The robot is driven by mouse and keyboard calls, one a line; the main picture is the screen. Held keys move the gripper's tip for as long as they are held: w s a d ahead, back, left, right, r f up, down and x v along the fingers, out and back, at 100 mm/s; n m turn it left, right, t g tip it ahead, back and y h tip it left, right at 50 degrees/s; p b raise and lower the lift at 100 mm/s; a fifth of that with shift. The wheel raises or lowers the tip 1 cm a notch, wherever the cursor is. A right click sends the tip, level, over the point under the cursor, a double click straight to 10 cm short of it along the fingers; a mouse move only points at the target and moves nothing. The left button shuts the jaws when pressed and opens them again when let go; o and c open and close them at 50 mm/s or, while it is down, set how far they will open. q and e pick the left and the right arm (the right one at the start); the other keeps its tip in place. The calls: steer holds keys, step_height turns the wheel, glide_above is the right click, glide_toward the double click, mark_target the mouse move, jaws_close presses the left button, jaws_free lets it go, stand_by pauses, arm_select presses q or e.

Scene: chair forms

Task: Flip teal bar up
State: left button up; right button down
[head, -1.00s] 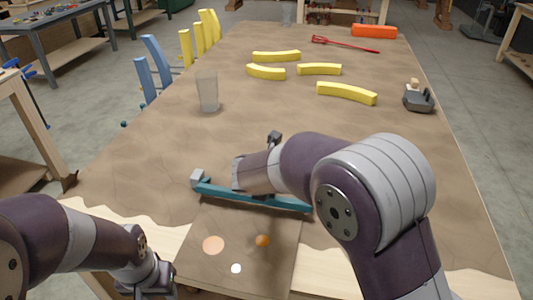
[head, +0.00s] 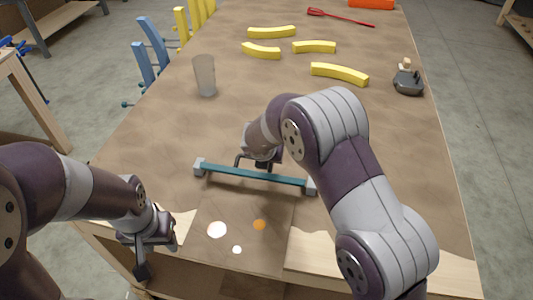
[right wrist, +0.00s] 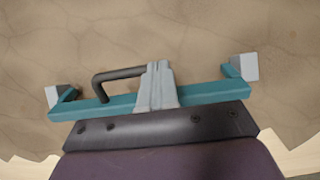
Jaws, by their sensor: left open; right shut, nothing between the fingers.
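The teal bar (head: 222,172) lies across the near part of the brown work surface, with a grey block on each end. It also shows in the right wrist view (right wrist: 205,92), where its short end arms lead to the grey blocks. My right gripper (head: 264,164) is at the far side of the bar's middle. In the right wrist view its grey fingers (right wrist: 157,85) are together, overlapping the bar; whether they touch it I cannot tell. A dark bent rod shows beside them. My left gripper (head: 153,257) is open and empty at the near left table edge, apart from the bar.
A clear cup (head: 204,76) stands left of centre. Several curved yellow pieces (head: 339,74) lie farther back, with a dark tool (head: 408,82) at right. Blue and yellow uprights line the left edge. A square panel with round spots (head: 245,215) lies just in front of the bar.

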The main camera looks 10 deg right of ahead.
arm_select(q)
steer(key=shift+w+d+r+p, duration=0.1)
steer(key=shift+w+r+p, duration=0.1)
steer(key=shift+r+p, duration=0.65)
steer(key=shift+w+d+r+p, duration=0.1)
steer(key=shift+w+r+p, duration=0.05)
steer(key=shift+r+p, duration=0.7)
arm_select(e)
steer(key=shift+w+d+f, duration=0.3)
steer(key=shift+w, duration=0.6)
steer(key=shift+w+d+f, duration=0.3)
steer(key=shift+w, duration=0.65)
steer(key=shift+w+d+f, duration=0.3)
steer(key=shift+w, duration=0.6)
arm_select(q)
steer(key=shift+r, duration=0.1)
arm_select(e)
steer(key=shift+w, duration=0.1)
